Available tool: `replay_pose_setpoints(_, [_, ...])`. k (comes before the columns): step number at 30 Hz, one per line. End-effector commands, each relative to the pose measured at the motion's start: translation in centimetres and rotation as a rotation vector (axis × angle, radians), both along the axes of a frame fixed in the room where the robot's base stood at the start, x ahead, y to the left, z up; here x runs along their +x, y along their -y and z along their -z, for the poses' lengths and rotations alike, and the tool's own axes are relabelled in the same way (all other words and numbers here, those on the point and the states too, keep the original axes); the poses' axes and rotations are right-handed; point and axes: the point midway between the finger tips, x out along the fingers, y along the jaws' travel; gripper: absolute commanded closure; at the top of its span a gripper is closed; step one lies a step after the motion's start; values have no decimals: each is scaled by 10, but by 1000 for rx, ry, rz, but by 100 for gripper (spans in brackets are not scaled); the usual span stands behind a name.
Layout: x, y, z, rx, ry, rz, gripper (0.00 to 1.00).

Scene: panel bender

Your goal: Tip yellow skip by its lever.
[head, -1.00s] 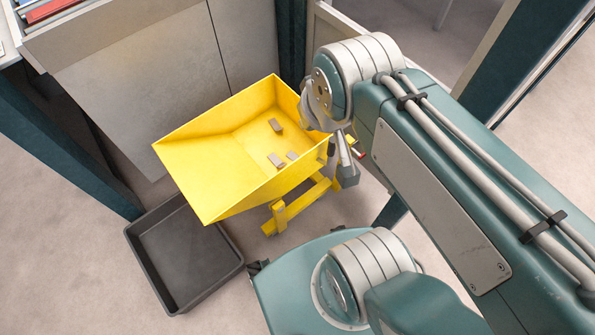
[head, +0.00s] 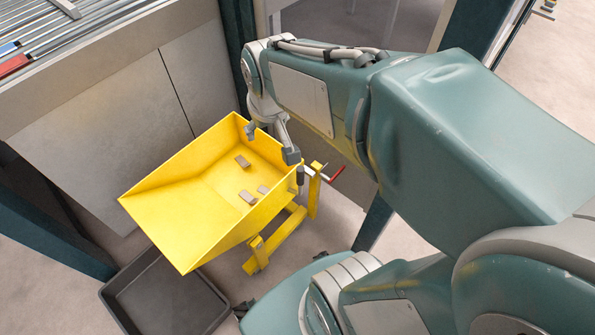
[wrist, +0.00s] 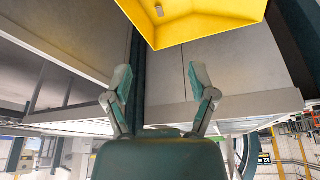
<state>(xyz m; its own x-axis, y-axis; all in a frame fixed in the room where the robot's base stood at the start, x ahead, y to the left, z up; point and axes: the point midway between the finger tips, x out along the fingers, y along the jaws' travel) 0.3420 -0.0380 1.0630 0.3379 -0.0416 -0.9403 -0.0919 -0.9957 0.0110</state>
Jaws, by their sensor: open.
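The yellow skip (head: 178,208) stands upright on its yellow frame in the head view, with several small grey-brown blocks in it. It also shows upside down at the top of the wrist view (wrist: 212,14). Its lever (head: 336,174), with a red grip, sticks out at the right side of the frame. My gripper (head: 272,144) is over the far right rim of the skip, left of the lever and apart from it. In the wrist view its two fingers (wrist: 160,84) are spread with nothing between them. The lever does not show in the wrist view.
A dark grey open tray (head: 122,292) sits on the floor below the skip's front lip. A grey machine panel (head: 120,130) stands behind the skip. A dark teal post (head: 376,222) is right of the lever. Pale floor is clear at the far right.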

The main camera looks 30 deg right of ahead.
Motion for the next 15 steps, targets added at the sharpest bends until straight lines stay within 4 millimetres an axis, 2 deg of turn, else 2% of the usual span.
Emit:
replay_pose_setpoints(6, [34,23,34,6,-66,40,27])
replay_pose_setpoints(15, [71,57,92,18,-146,91,27])
